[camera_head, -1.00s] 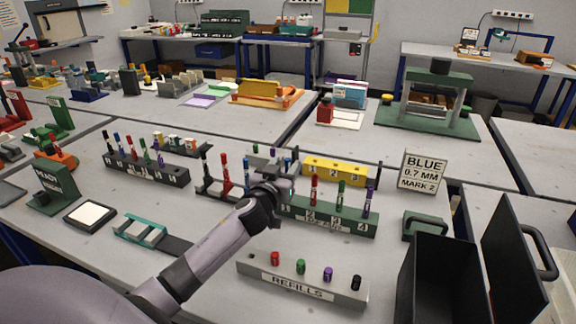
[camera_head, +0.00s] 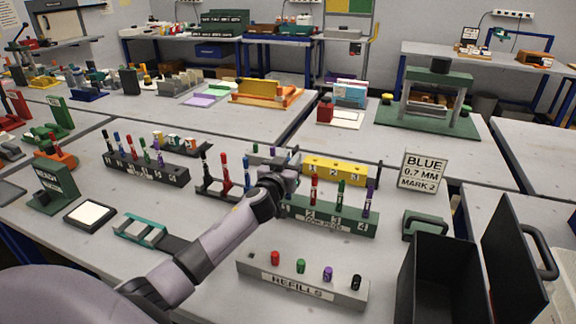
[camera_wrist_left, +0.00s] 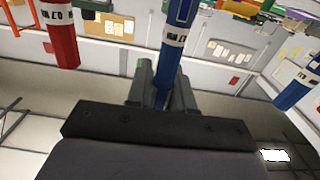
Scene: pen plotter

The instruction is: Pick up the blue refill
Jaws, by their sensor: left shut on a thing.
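My left gripper (camera_head: 288,172) is at the left end of the green numbered rack (camera_head: 330,219), over its first position. In the left wrist view the fingers (camera_wrist_left: 163,92) are shut on a blue cylinder (camera_wrist_left: 175,38) with a white label band. It looks like the banded pens nearby; I cannot tell whether it is a refill. Its far end is out of view, so I cannot tell whether it is seated in the rack. The grey REFILLS block (camera_head: 312,292) shows red, green, purple and black refills; its leftmost hole (camera_head: 251,256) looks empty. My right gripper is not in view.
A red pen (camera_head: 313,190) stands close to the right of my left gripper, with green and purple pens beyond. A black rack (camera_head: 215,187) with pens is at left. A sign (camera_head: 424,171) reads BLUE 0.7 MM MARK 2. An open black box (camera_head: 436,275) is at front right.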

